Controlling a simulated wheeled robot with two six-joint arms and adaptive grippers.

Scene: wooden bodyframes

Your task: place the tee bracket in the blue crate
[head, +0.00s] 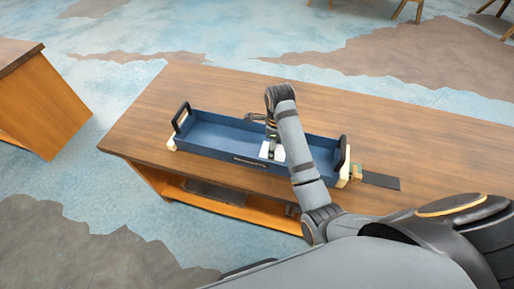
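The blue crate (215,134) is a long, shallow tray with dark upright handles at both ends, standing on the wooden table. My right arm reaches in from the lower right. My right gripper (271,141) is over the crate, right of its middle, pointing down. A small white piece (265,152) shows right at the fingertips, inside the crate's outline. It may be the tee bracket, but its shape is partly hidden by the fingers. I cannot tell whether the fingers grip it or whether it touches the crate floor. My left gripper is not in view.
A dark flat strip (381,181) lies on the table right of the crate, beside a small tan block (356,172). The wooden table top (205,90) is clear behind the crate. Another wooden table (42,100) stands at the left. Chair legs show at the back.

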